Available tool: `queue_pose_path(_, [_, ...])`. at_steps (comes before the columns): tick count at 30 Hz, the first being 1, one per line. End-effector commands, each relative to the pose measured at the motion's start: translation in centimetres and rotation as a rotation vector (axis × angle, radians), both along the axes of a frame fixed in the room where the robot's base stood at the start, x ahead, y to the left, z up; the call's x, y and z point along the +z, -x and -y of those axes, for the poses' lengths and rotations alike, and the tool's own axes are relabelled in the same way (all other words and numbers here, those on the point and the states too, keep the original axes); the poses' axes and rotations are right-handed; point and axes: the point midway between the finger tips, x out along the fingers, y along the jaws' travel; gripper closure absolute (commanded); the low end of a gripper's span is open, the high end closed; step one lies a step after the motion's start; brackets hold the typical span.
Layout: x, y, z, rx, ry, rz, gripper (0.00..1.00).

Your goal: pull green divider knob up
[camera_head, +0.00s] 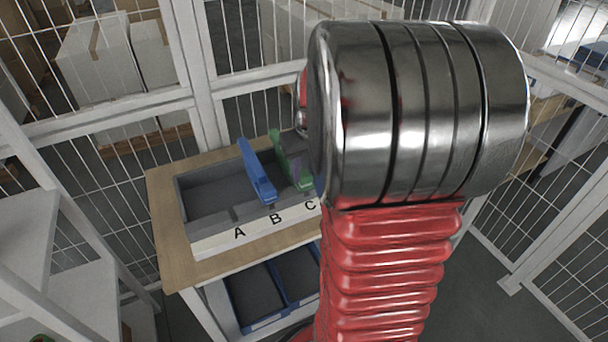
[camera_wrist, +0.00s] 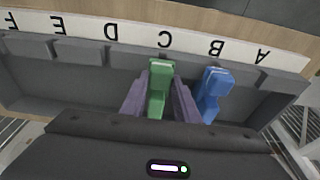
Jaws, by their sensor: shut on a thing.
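The green divider (camera_wrist: 157,92) stands in the grey box, near the letter C, and its knob faces my wrist camera. My gripper (camera_wrist: 159,98) has its two purple-grey fingers on either side of the green knob and is shut on it. In the head view the green divider (camera_head: 304,183) shows beside my arm, which covers part of it and most of my gripper. The blue divider (camera_head: 258,175) stands to its left, near B; in the wrist view the blue divider (camera_wrist: 211,95) is just right of the fingers.
The grey box (camera_head: 186,207) sits on a wooden table (camera_head: 163,228) with a lettered white strip (camera_wrist: 115,33) along its front. Blue bins (camera_head: 255,295) are below the table. Wire fencing stands behind, and a white shelf (camera_head: 25,235) is at the left.

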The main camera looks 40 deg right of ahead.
Motion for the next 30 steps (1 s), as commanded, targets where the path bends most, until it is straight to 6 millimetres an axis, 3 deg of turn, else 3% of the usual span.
queue_pose_path(22, [0.39, 0.16, -0.08, 0.0, -0.003, -0.005, 0.86])
queue_pose_path(23, [0.38, 0.16, -0.08, 0.0, -0.003, -0.005, 0.7])
queue_pose_path(30, [0.41, 0.12, -0.07, 0.0, -0.002, -0.005, 0.53])
